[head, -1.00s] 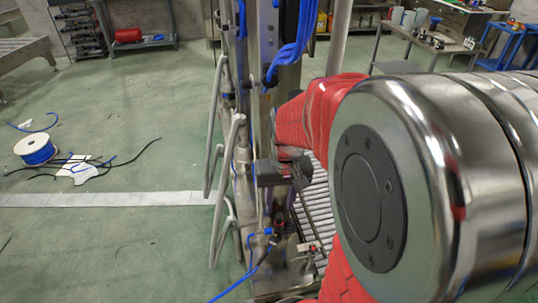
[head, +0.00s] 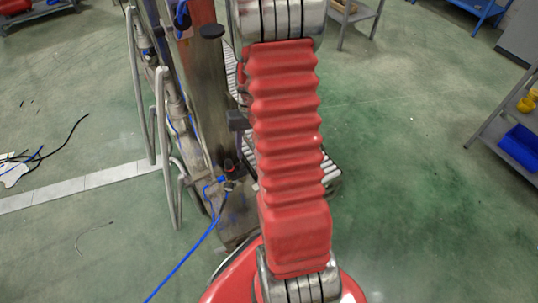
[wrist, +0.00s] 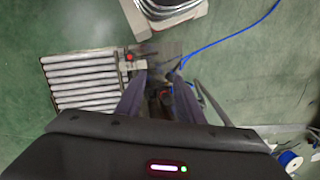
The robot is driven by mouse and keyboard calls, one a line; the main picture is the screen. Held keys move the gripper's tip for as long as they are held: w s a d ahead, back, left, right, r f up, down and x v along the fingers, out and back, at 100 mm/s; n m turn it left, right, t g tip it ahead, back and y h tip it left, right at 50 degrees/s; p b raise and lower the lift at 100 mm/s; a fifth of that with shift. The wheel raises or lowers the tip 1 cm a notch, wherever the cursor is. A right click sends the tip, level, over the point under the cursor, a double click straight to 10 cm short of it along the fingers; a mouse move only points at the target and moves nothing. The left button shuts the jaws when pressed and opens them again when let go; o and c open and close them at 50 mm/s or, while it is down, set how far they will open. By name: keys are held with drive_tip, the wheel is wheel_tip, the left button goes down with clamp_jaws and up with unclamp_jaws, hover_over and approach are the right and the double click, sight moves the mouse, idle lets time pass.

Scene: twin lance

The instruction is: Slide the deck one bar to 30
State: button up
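The steel lance machine stands left of centre in the head view, with its upright column (head: 208,95) rising past the top edge. I cannot make out the deck one bar or any scale with 30. In the wrist view my gripper (wrist: 158,76) points down at the machine. Its two fingers are apart, with dark machine parts (wrist: 160,98) showing between them. I see no contact, and the depth is unclear.
A roller conveyor (wrist: 82,80) lies beside the machine. Grey tubular rails (head: 163,125) stand on its left, and a blue cable (head: 185,258) runs across the floor. A shelf rack (head: 513,147) is at the far right. The green floor right of my arm is clear.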

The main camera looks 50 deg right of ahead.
drive_tip(key=w+d+f+n, duration=0.1)
drive_tip(key=d+f, duration=0.6)
drive_tip(key=f, duration=0.3)
drive_tip(key=w+d+f+n+t, duration=0.1)
drive_tip(key=w+d+f, duration=0.1)
drive_tip(key=d+f, duration=0.5)
wheel_tip(320, 180, down, 4)
drive_tip(key=shift+w+d+t, duration=0.15)
drive_tip(key=shift+w+t, duration=0.1)
drive_tip(key=shift+t, duration=0.05)
drive_tip(key=shift+f, duration=0.1)
drive_tip(key=shift+a+x, duration=0.15)
drive_tip(key=shift+x, duration=1.8)
drive_tip(key=shift+a+x, duration=0.1)
drive_tip(key=shift+x, duration=1.85)
drive_tip(key=shift+c, duration=0.2)
clamp_jaws()
